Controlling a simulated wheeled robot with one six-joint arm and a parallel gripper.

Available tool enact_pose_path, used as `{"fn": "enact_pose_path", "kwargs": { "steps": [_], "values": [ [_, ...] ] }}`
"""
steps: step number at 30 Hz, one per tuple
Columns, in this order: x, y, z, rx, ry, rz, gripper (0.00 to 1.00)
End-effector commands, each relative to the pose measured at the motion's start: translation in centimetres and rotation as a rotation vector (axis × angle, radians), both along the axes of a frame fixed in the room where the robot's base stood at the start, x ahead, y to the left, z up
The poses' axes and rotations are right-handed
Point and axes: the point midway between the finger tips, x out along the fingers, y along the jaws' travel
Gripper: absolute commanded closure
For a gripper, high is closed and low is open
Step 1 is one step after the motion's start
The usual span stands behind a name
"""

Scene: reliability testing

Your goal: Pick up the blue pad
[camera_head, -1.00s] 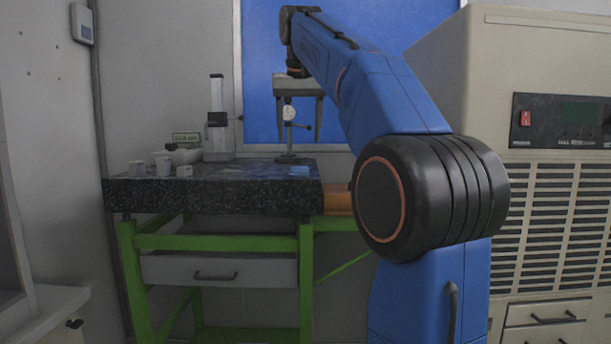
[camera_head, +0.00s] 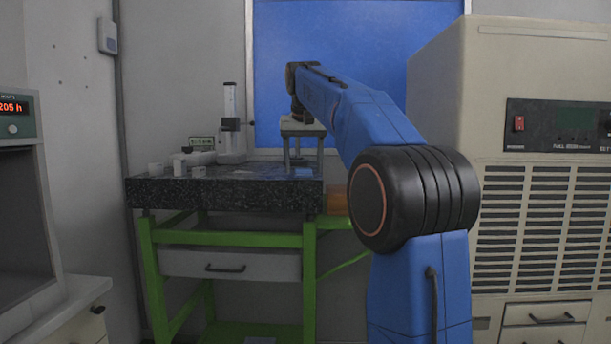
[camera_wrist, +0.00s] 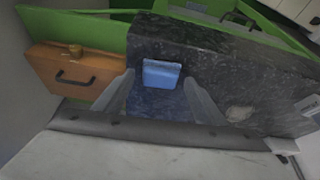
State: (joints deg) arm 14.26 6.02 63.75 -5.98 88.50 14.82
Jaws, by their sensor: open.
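The blue pad (camera_head: 304,172) lies flat near the right end of the dark speckled stone slab (camera_head: 230,192). It also shows in the wrist view (camera_wrist: 161,74), beyond and between my two fingers. My gripper (camera_head: 303,158) points down just above the pad, with its fingers apart and nothing between them. In the wrist view, my gripper (camera_wrist: 159,80) has one finger on each side of the pad's line. I cannot tell the exact height left between fingertips and pad.
A height gauge (camera_head: 232,125) and small white blocks (camera_head: 180,167) stand left on the slab. An orange case (camera_wrist: 78,72) sits beside the slab's end. A beige cabinet (camera_head: 540,60) stands right, and an instrument with a red display (camera_head: 18,120) stands left.

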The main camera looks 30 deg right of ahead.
Motion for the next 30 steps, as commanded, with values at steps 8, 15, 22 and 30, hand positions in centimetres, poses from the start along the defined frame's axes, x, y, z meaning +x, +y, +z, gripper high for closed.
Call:
{"fn": "enact_pose_path", "kwargs": {
  "steps": [8,15,22,30],
  "values": [
    [0.0,0.0,0.0,0.0,0.0,0.0,0.72],
    [0.0,0.0,0.1,0.0,0.0,0.0,0.76],
    [0.0,0.0,1.0,-0.001,-0.002,0.0,0.76],
    [0.1,0.0,5.0,-0.001,-0.002,0.001,0.76]
  ]
}}
